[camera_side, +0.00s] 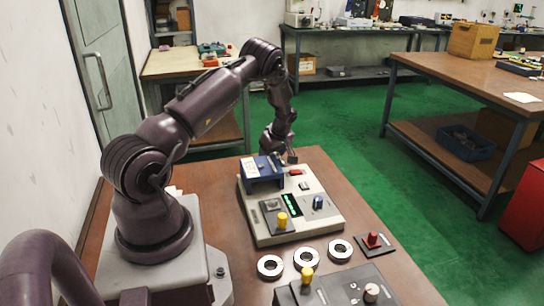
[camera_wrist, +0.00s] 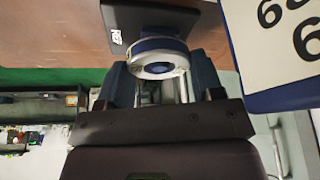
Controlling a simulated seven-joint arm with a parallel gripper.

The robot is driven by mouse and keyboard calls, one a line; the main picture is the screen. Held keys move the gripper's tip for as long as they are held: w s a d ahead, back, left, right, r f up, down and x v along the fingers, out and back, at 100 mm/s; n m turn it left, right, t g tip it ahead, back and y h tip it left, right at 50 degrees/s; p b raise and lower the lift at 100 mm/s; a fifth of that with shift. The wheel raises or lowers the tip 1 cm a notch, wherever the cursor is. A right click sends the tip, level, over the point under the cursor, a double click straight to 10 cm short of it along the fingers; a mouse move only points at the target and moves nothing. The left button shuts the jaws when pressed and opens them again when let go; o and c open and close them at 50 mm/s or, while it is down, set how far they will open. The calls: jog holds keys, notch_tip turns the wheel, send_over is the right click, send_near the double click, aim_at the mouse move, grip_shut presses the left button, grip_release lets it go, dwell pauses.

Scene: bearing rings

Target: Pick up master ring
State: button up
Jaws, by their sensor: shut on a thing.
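The master ring (camera_wrist: 158,58), pale metal with a blue band, is between the fingers of my gripper (camera_wrist: 160,75) in the wrist view. My gripper is shut on it. The ring is against or close to a dark plate (camera_wrist: 118,22) with a small white label; I cannot tell whether they touch. In the side view my gripper (camera_side: 279,150) is at the far edge of the table, behind the blue stand, and the master ring is too small or hidden to make out there.
Three white-and-dark rings (camera_side: 306,253) lie in front of the box. A red-knobbed block (camera_side: 374,243) and a grey control panel (camera_side: 340,290) are nearby.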

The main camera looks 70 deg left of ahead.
jog(key=s+d+r, duration=0.2)
jog(key=d+r, duration=0.1)
jog(key=r, duration=0.1)
jog(key=s+d+r, duration=0.3)
jog(key=d+r, duration=0.1)
jog(key=s+d+r, duration=0.3)
jog(key=shift+d+r, duration=0.3)
jog(key=shift+r, duration=0.1)
jog(key=d+n, duration=0.1)
jog(key=d, duration=0.3)
jog(key=w+d+f+n, duration=0.1)
jog(key=d, duration=0.4)
jog(key=w+d+f+n+g, duration=0.1)
jog(key=d, duration=0.3)
jog(key=shift+w+d+n+h, duration=0.2)
jog(key=shift+n+h, duration=0.1)
jog(key=shift+s+d+n+g, duration=0.2)
jog(key=shift+s+n+g, duration=0.25)
jog(key=shift+n, duration=0.55)
jog(key=shift+f+h, duration=0.3)
jog(key=shift+f, duration=1.7)
jog(key=shift+f, duration=0.35)
jog(key=shift+f, duration=0.5)
